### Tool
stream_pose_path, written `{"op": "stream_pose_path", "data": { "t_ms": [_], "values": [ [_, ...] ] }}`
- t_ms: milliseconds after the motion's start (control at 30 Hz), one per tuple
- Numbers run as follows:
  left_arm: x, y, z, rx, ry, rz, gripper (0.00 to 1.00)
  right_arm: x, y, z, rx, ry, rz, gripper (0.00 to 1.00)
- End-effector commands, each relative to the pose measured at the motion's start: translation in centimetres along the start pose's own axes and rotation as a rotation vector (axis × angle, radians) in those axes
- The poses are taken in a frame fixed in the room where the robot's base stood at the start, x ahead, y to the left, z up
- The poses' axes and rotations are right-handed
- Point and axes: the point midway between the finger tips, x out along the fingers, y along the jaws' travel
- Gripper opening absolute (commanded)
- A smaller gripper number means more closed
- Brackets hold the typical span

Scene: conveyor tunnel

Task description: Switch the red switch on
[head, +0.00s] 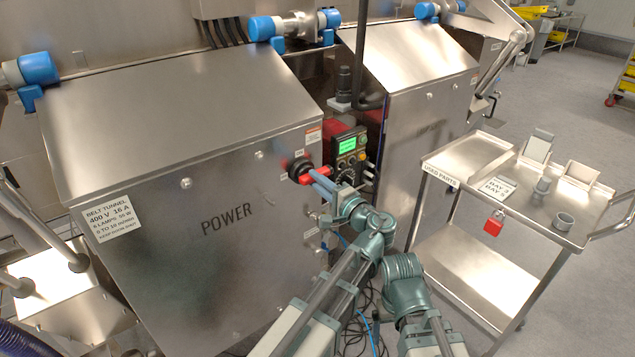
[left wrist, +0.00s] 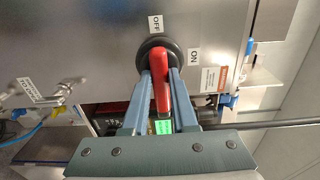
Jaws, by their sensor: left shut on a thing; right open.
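The red switch (head: 314,178) is a red lever handle on a round black base, on the right edge of the steel cabinet front marked POWER. It also shows in the left wrist view (left wrist: 160,86), with an OFF label (left wrist: 155,23) above the base and an ON label (left wrist: 194,55) to its right. The handle points down in that view, towards neither label. My left gripper (head: 322,184) is shut on the red handle, with its blue-grey fingers (left wrist: 160,100) on either side of it. My right arm is partly visible at lower right, but its fingers are not in view.
A control box with a green screen (head: 347,145) and knobs sits just right of the switch. A steel trolley (head: 470,235) with a red padlock (head: 494,223) and grey cups stands at right. Cables hang below the control box. Open floor lies beyond the trolley.

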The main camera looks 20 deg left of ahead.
Motion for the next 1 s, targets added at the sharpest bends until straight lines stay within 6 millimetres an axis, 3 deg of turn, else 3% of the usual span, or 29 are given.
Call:
{"op": "stream_pose_path", "data": {
  "t_ms": [367, 1000],
  "values": [
    [0.00, 0.11, 0.04, 0.083, -0.001, 0.002, 0.00, 0.06, -0.01, 0.00, 0.000, 0.000, 0.000, 0.92],
    [0.00, 0.32, 0.14, 0.656, -0.001, 0.002, 0.00, 0.28, -0.03, -0.02, 0.000, 0.000, 0.000, 0.92]
  ]
}}
